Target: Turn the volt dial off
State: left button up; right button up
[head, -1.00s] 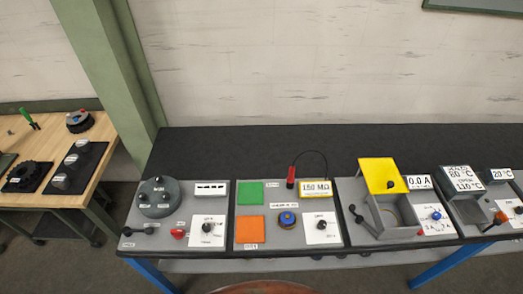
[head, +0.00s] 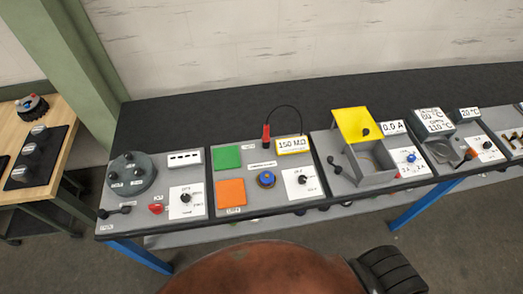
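Two white dial plates with black knobs show in the head view. One dial (head: 186,198) is on the leftmost grey panel, below a display with dashes. The other dial (head: 302,181) is on the panel to its right, below a yellow-framed display (head: 294,145) reading 150 MΩ. The small labels are too blurred to tell which is the volt dial or where its pointer is set. Neither of my grippers is in view.
The panels stand on a long dark bench (head: 240,97) with blue legs. An orange pad (head: 231,193), a green pad (head: 227,157) and a yellow-lidded box (head: 353,125) are on them. A rounded brown shape (head: 260,268) fills the bottom centre. A wooden table stands left.

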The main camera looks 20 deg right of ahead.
aim_at(302, 179)
jog(key=z, duration=1.35)
